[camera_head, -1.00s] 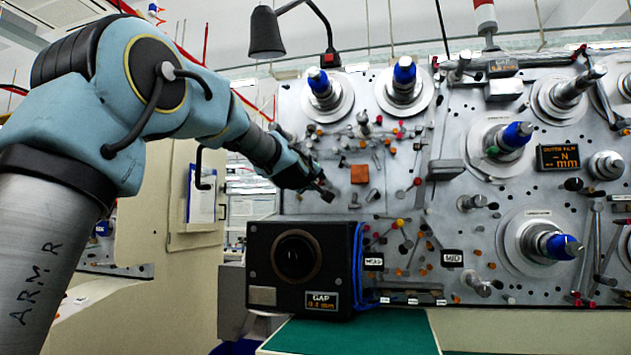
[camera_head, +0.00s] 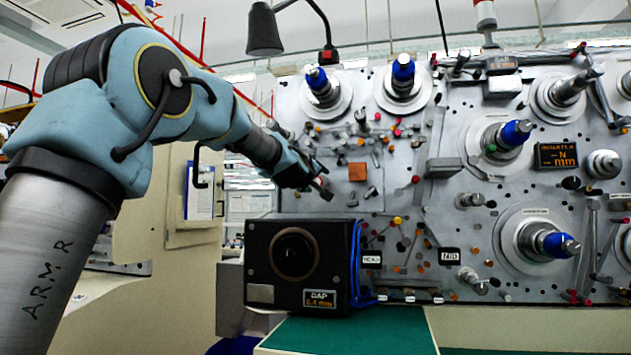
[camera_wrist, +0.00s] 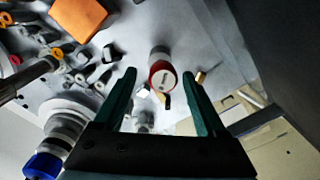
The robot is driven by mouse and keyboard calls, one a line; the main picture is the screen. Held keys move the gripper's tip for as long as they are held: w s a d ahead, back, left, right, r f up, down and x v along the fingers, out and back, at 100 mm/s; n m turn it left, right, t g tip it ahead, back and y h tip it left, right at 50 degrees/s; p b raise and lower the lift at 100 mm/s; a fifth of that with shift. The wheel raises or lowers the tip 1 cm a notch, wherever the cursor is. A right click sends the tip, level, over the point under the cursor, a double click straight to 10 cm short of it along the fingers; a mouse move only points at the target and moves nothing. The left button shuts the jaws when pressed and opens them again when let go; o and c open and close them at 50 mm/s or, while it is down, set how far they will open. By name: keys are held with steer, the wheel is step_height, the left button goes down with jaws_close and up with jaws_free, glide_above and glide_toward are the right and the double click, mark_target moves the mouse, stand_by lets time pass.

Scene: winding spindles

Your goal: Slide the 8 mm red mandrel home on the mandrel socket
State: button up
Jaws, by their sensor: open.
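In the wrist view a short cylinder with a red band and a pale, marked end face (camera_wrist: 162,76), which looks like the red mandrel, points toward the camera. Its pale body runs back toward the grey panel. My gripper (camera_wrist: 158,78) is open, with one green finger on each side of the red end and visible gaps to both. In the head view my gripper (camera_head: 322,187) is in front of the panel, left of and below the orange square. The mandrel cannot be made out clearly there. I cannot tell the socket apart or how far the mandrel sits on it.
The grey panel (camera_head: 452,190) carries several blue-tipped spindles, pins and rods. An orange square (camera_head: 358,172) is near my gripper; it also shows in the wrist view (camera_wrist: 79,17). A black box with a gap display (camera_head: 293,264) stands below, on a green mat (camera_head: 350,336).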

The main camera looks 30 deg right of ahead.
steer(key=b+v, duration=0.4)
steer(key=v, duration=0.6)
steer(key=shift+s+a+b, duration=0.3)
